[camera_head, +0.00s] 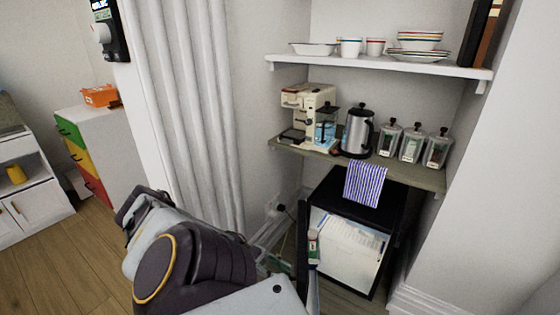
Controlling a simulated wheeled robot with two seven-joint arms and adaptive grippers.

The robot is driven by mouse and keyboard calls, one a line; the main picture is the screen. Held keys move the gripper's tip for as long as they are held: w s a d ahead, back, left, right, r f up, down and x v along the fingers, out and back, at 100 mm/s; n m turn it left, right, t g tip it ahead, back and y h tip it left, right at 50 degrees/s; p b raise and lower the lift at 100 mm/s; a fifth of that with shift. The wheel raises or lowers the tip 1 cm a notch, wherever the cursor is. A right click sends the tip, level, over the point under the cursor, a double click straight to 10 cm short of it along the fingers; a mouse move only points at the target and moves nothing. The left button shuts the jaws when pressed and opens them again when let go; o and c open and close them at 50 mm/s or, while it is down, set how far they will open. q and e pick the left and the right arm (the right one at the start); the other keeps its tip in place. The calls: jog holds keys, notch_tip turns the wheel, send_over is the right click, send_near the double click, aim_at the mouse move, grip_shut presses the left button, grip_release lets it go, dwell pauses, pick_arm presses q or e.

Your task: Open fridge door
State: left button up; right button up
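The small fridge (379,206) has a black top and stands under the wooden shelf. Its door (303,245) is swung open to the left and shows nearly edge-on as a dark upright panel. Small items (313,245) sit on the door's inner side. The white interior (345,248) is exposed. My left arm (200,275) reaches in from the lower left toward the door. Its gripper fingers cannot be made out clearly by the door, so I cannot tell whether they touch it. My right gripper is not in view.
The wooden shelf (420,176) above holds a coffee machine (307,112), a kettle (357,130) and jars (411,145). A white ribbed wall panel (190,110) stands left of the alcove. Open floor (60,270) lies at left.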

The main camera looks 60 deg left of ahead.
pick_arm(q)
jog(key=shift+r, duration=1.2)
jog(key=shift+r, duration=0.1)
jog(key=shift+c, duration=0.3)
